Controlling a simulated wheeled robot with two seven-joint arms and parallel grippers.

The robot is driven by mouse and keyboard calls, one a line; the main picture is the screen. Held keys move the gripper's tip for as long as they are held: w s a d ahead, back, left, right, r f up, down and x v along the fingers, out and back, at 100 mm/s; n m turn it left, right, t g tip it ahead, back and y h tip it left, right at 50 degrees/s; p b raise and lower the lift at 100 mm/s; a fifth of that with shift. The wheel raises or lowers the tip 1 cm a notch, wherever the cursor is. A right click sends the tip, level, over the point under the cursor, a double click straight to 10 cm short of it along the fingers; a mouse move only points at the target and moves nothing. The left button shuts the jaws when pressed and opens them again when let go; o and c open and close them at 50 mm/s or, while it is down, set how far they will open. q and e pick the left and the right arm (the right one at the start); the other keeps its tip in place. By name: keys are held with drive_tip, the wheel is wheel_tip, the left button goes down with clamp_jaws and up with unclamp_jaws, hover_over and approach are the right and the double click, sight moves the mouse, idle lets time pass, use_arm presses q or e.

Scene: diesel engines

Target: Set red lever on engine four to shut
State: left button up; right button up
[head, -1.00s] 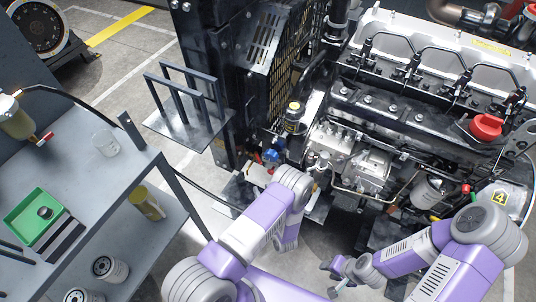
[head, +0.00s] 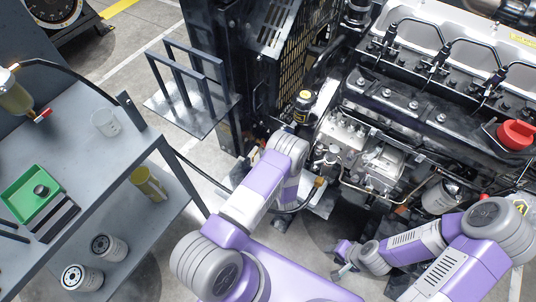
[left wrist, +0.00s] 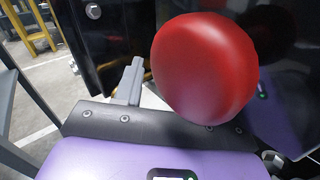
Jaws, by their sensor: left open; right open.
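The engine (head: 430,110) fills the right of the head view. A yellow-edged plate (head: 521,206) at its right edge is partly cut off. A small red part (head: 484,197) shows above my right arm; I cannot tell if it is the lever. In the left wrist view a large round red knob (left wrist: 204,66) stands very close, in front of my left gripper (left wrist: 160,85). One grey finger shows left of the knob; the other is hidden. The gripper is open; contact with the knob cannot be told. My right gripper (head: 344,266) is open and empty, low before the engine.
A grey bench (head: 90,150) stands at the left with a green tray (head: 27,198), a clear cup (head: 105,122) and a filter bowl with a red handle (head: 43,115). A red cap (head: 515,134) sits on the engine.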

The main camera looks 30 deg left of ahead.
sight(262, 141)
use_arm(q)
drive_tip(key=shift+c, duration=0.3)
clamp_jaws()
drive_tip(key=shift+s+a+m+t+h+p, duration=0.35)
drive_tip(key=shift+a+m+t+h+p, duration=0.55)
drive_tip(key=shift+m+h, duration=1.2)
drive_tip(key=shift+s+a+m+t+h+p, duration=0.3)
drive_tip(key=shift+a+m+t+h+p, duration=0.8)
drive_tip(key=shift+h, duration=1.65)
drive_tip(key=shift+s+a+m+t+h+p, duration=0.35)
drive_tip(key=shift+a+m+t+h+p, duration=0.25)
drive_tip(key=shift+m+h, duration=1.6)
drive_tip(key=shift+a+n+h, duration=0.1)
drive_tip(key=shift+n+h, duration=0.15)
drive_tip(key=shift+n, duration=0.05)
drive_tip(key=shift+o, duration=0.3)
unclamp_jaws()
